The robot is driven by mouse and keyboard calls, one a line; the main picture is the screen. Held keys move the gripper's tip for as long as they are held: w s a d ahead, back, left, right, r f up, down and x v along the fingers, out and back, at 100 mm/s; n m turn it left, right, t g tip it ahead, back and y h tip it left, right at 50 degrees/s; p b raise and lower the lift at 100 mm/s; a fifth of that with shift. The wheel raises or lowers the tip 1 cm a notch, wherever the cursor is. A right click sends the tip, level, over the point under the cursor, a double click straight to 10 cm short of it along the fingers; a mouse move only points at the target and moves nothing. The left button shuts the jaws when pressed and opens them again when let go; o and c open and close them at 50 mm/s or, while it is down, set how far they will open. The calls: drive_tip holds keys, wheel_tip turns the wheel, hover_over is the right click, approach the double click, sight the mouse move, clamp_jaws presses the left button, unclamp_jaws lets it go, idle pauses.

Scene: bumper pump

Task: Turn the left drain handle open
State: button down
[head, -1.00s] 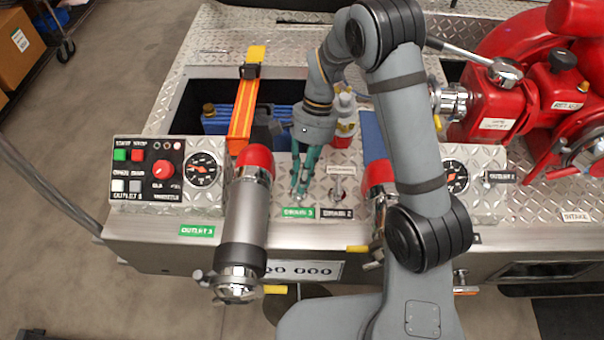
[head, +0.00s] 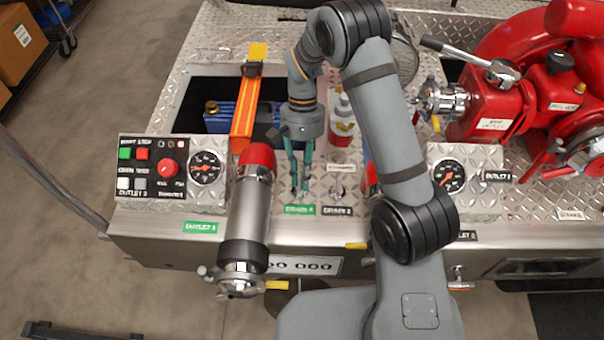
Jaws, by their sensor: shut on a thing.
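The left drain handle (head: 299,194) is a small metal handle on the diamond-plate panel, just above the green drain label (head: 299,210). My gripper (head: 299,188) points down at it, with its green fingers closed around it. The fingers hide most of the handle, so its exact angle cannot be told. The right drain handle (head: 337,191) stands apart to the right, above a black drain label (head: 337,211).
A silver outlet pipe with a red collar (head: 256,158) stands close on the left. A control box with buttons and a gauge (head: 207,167) is farther left. A red and white bottle (head: 342,122) stands behind. My arm hides a second red-collared outlet on the right.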

drive_tip(key=c, duration=1.7)
unclamp_jaws()
drive_tip(key=shift+o, duration=0.2)
drive_tip(key=v, duration=1.2)
drive_tip(key=x, duration=1.2)
